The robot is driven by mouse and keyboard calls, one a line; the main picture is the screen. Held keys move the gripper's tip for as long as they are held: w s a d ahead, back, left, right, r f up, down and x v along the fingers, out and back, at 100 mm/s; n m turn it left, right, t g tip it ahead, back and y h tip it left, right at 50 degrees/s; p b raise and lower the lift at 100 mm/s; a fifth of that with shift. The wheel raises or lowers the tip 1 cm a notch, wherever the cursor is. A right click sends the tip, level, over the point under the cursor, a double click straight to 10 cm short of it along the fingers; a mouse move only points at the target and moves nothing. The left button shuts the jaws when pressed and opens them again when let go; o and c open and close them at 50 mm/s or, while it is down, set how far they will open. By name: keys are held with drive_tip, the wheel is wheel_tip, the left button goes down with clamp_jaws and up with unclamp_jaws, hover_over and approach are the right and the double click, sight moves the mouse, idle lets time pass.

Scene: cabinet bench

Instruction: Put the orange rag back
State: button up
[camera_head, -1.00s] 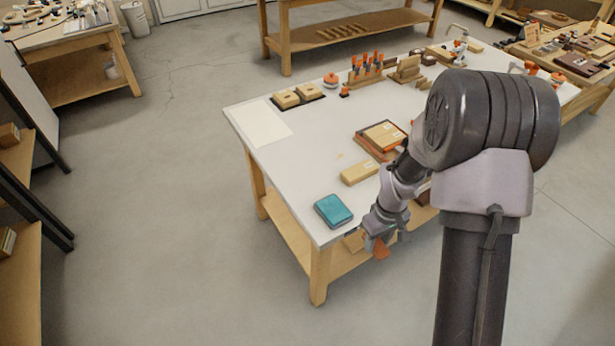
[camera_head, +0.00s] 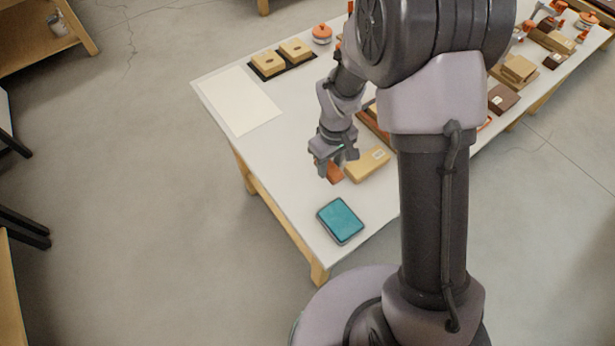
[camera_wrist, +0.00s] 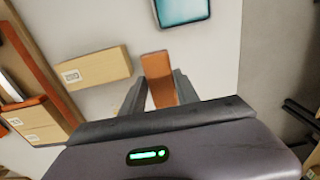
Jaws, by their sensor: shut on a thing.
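My gripper (camera_head: 332,167) is shut on the orange rag (camera_head: 335,176), which looks like a small folded flat piece poking out past the fingertips. In the wrist view the rag (camera_wrist: 158,67) sits between the two dark fingers. I hold it over the white bench top (camera_head: 275,160); the exact height above it is hard to tell. A tan block with a label (camera_head: 367,165) lies just right of the rag. A teal box (camera_head: 341,221) lies nearer the bench corner; it also shows at the top of the wrist view (camera_wrist: 183,8).
A white sheet (camera_head: 236,101) lies at the bench's left end. Tan blocks (camera_head: 281,56) sit on a dark mat behind it. An orange-topped round item (camera_head: 321,34) stands beside them. My arm hides part of the bench. Bare bench top lies left of the gripper.

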drive_tip(key=b, duration=0.1)
hover_over(308, 184)
drive_tip(key=shift+s+f, duration=0.15)
drive_tip(key=shift+f, duration=0.25)
wheel_tip(308, 184, down, 4)
drive_tip(key=shift+r+b, duration=0.15)
drive_tip(key=shift+b, duration=1)
drive_tip(key=shift+r, duration=0.2)
drive_tip(key=shift+f, duration=0.1)
drive_tip(key=o, duration=1.2)
